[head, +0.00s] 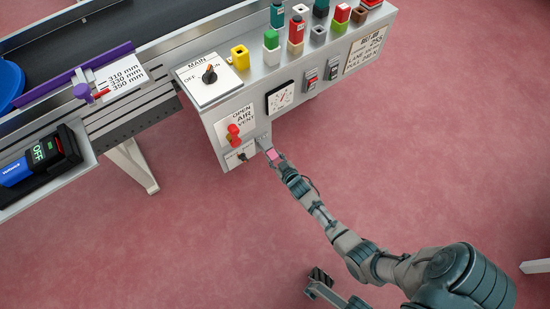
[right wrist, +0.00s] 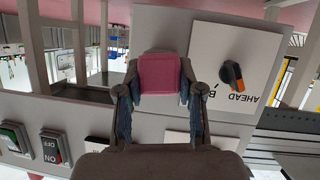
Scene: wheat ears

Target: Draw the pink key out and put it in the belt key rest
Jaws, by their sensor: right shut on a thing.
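The pink key (head: 271,154) is at the lower front of the grey control panel (head: 215,118), beside a small grey bracket (head: 263,143). My right gripper (head: 277,160) is shut on it. In the right wrist view the pink key (right wrist: 160,74) sits between the two fingers of my right gripper (right wrist: 158,92), its broad face showing. Whether the key is still seated in the panel is hidden. I cannot tell which part is the belt key rest.
A selector knob (right wrist: 232,75) on a white AHEAD plate is close beside the key. A red valve (head: 233,133) is just above left. Several coloured blocks (head: 296,30) stand on the panel top. The red floor (head: 190,240) in front is clear.

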